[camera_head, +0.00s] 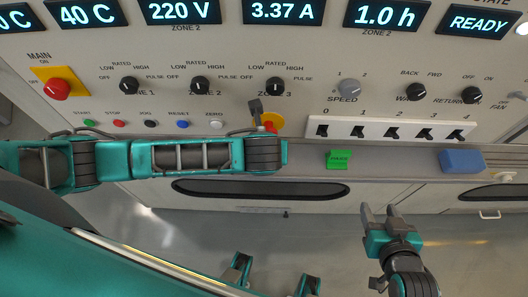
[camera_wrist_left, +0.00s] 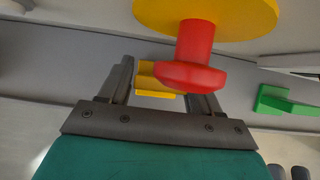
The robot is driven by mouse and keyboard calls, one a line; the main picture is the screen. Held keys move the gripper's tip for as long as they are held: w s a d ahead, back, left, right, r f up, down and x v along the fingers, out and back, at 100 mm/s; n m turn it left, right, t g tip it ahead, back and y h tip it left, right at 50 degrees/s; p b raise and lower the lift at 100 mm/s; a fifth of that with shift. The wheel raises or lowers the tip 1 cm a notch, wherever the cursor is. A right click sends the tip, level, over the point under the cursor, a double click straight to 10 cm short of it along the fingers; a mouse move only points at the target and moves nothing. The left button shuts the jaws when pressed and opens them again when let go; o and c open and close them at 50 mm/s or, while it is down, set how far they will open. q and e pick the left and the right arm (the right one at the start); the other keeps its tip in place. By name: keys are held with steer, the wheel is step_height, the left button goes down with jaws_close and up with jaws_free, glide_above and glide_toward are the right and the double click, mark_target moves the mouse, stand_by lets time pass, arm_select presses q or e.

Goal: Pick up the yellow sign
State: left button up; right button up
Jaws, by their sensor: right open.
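The yellow sign (camera_wrist_left: 150,77) shows as a small yellow block between the two fingers of my left gripper (camera_wrist_left: 160,82) in the left wrist view. The red button covers part of its right side. The fingers stand apart on either side of it, and I cannot tell whether both touch it. In the head view I cannot make out the sign, and my left gripper (camera_head: 257,110) is at the panel's lower edge, mostly behind its own wrist. My right gripper (camera_head: 378,209) is open and empty at the lower right, in front of the cabinet.
A red mushroom button (camera_wrist_left: 192,65) on a yellow plate (camera_wrist_left: 235,15) stands close to my left fingers. A green PASS sign (camera_head: 339,160) and a blue block (camera_head: 462,161) are on the ledge to the right. A white switch strip (camera_head: 365,134) lies above them.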

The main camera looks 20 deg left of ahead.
arm_select(q)
steer(key=c, duration=0.6)
steer(key=shift+r, duration=0.1)
steer(key=shift+c, duration=0.2)
arm_select(e)
steer(key=shift+r, duration=0.1)
